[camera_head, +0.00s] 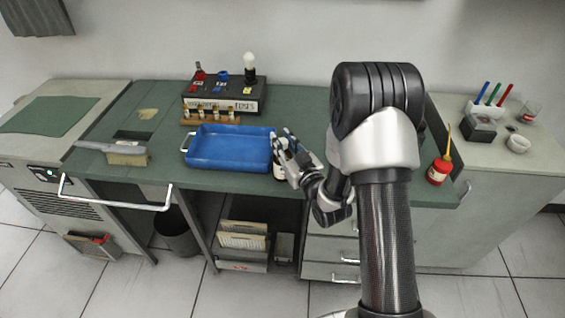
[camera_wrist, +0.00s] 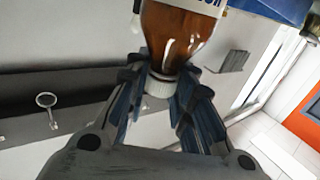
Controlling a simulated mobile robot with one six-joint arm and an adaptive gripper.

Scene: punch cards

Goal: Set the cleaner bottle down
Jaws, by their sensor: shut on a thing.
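The cleaner bottle (camera_wrist: 180,35) is amber brown with a pale label and a white cap. In the wrist view my gripper (camera_wrist: 162,78) is shut on it, with a finger on each side of the neck and cap. In the head view my gripper (camera_head: 284,152) is at the front of the green bench (camera_head: 330,191), just right of the blue tray. Only a small dark and white part of the bottle (camera_head: 279,172) shows below the fingers. I cannot tell whether its base touches the bench.
The blue tray (camera_head: 228,163) is empty. Behind it stand a rack of small vials (camera_head: 210,117) and a fuse box (camera_head: 222,105). A brush (camera_head: 125,157) lies at the left. A red oil can (camera_head: 437,172) stands at the right. Bare bench lies behind my gripper.

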